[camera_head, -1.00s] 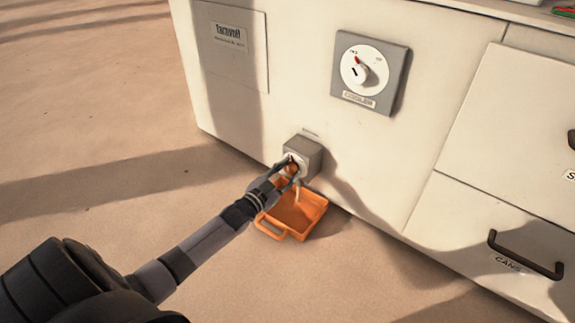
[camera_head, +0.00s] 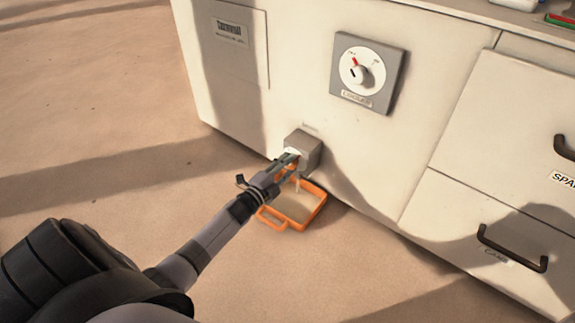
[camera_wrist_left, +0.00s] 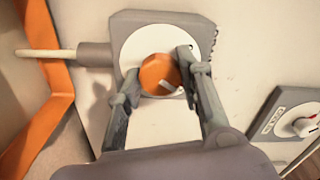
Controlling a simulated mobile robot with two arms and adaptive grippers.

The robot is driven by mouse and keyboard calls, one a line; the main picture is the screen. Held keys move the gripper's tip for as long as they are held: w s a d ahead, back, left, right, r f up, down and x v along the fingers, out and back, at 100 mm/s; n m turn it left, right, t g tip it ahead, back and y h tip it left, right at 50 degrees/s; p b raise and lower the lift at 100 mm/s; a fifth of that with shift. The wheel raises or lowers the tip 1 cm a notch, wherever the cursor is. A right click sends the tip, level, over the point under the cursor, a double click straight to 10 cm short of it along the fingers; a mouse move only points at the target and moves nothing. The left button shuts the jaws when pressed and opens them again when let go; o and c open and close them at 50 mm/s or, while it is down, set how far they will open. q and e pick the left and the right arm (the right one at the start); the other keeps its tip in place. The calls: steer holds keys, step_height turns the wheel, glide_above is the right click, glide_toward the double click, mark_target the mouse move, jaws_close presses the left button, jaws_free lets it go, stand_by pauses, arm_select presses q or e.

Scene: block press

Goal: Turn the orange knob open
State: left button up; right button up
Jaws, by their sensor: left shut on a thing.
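The orange knob (camera_wrist_left: 158,74) sits on a round white dial on a grey box (camera_head: 305,148) low on the white cabinet. In the left wrist view its pale mark points to the lower right. My left gripper (camera_wrist_left: 153,72) is shut on the knob, one finger on each side. In the head view the left gripper (camera_head: 289,160) reaches the box's front and mostly hides the knob. A pale stream (camera_wrist_left: 45,53) comes from the box's grey spout toward the orange tray (camera_head: 322,203). The tray's inside looks pale beige. My right gripper is not in view.
A cooler dial (camera_head: 362,68) on a grey plate is higher on the cabinet. Drawers with dark handles (camera_head: 512,248) are at the right. The tray lies on the sandy floor under the box. The floor at the left is clear.

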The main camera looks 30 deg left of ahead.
arm_select(q)
steer(key=shift+m, duration=0.6)
steer(key=o, duration=1.2)
steer(key=s, duration=1.2)
steer(key=shift+a, duration=0.4)
